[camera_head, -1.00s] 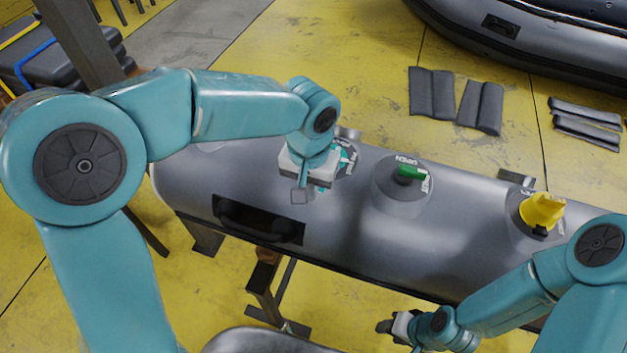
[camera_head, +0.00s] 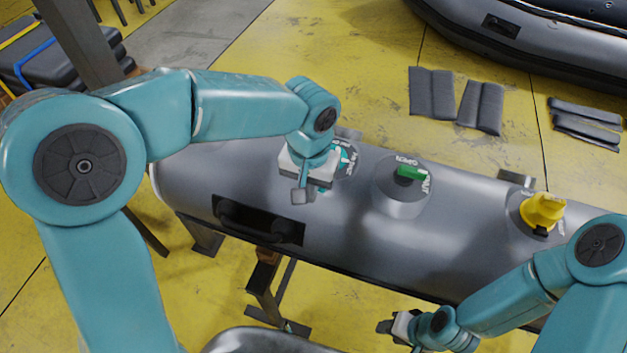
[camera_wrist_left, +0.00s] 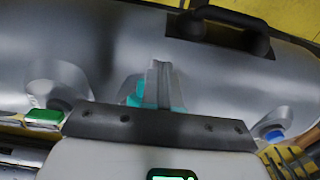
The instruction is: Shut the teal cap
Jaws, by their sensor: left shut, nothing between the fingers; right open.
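The teal cap (camera_head: 343,158) is on the grey inflatable tube (camera_head: 270,175), left of the green cap. My left gripper (camera_head: 308,167) is directly over it and covers most of it, so I cannot tell how the cap is turned. In the left wrist view the left fingers (camera_wrist_left: 158,84) are shut with nothing between them. Teal parts of the cap (camera_wrist_left: 134,92) show beside and behind the fingers; whether they touch is unclear. My right gripper (camera_head: 398,327) is open and empty, low in front of the tube.
A green cap (camera_head: 411,172) and a yellow cap (camera_head: 542,210) sit further right on the tube. A blue cap (camera_wrist_left: 274,135) shows in the wrist view. A black handle (camera_head: 258,221) is on the tube's near side. Dark pads (camera_head: 432,93) lie on the yellow floor.

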